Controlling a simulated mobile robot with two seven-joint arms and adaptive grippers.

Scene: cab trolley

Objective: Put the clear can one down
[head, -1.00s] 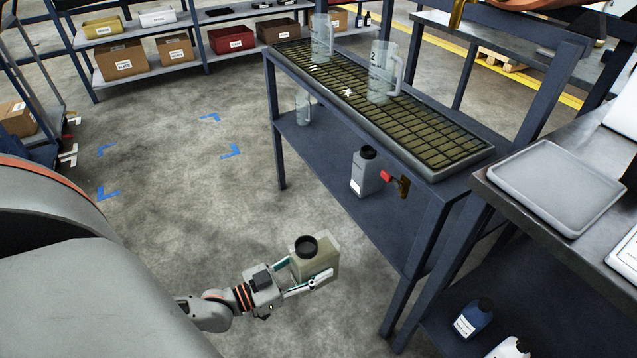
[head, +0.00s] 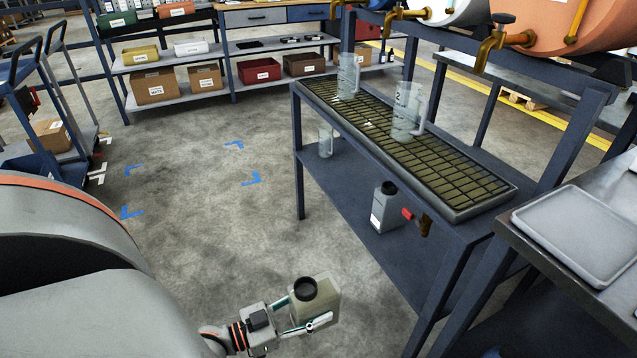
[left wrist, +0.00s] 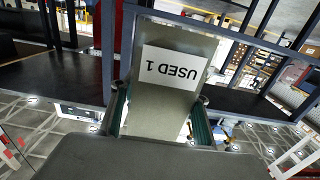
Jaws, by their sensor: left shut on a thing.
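My left gripper (head: 303,315) is shut on a translucent, olive-tinted can (head: 320,299) with a black cap. It holds the can upright over the floor, left of the drip-tray bench. In the left wrist view, the can (left wrist: 165,105) sits between the two fingers (left wrist: 160,122), and its white label reads "USED 1" upside down. A grey can (head: 385,207) with a black cap and white label stands on the bench's lower shelf. My right gripper is not in view.
The bench carries a gridded drip tray (head: 487,190) with two clear jugs (head: 407,112) on it. Another clear jug (head: 326,141) is on the lower shelf (head: 345,240). A red-handled tap (head: 415,217) hangs near the bench's front. Blue corner marks (head: 250,179) lie on open floor.

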